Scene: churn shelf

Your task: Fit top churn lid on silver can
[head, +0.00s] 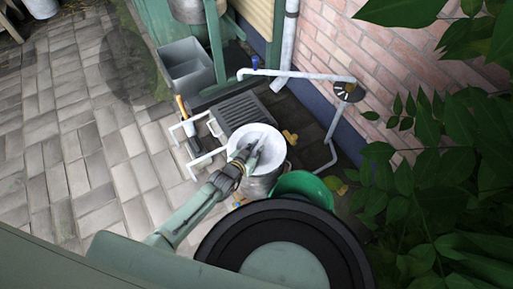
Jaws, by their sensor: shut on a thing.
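My gripper (253,148) is shut over a pale round lid (266,135), with its fingers near the middle of the disc. The silver can (262,187) stands upright below, with part of its side and a side handle showing. The lid covers the can's mouth from this view. I cannot tell whether the lid touches the can's rim or is held just above it. The exact grip point on the lid is too small to make out.
A green round vessel (305,187) stands close to the can's right. A dark drain grate (243,112) and a grey basin (185,67) lie behind. White pipes (300,75) run along the brick wall (375,60). Leaves (430,190) fill the right. Paving (70,150) at left is mostly clear.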

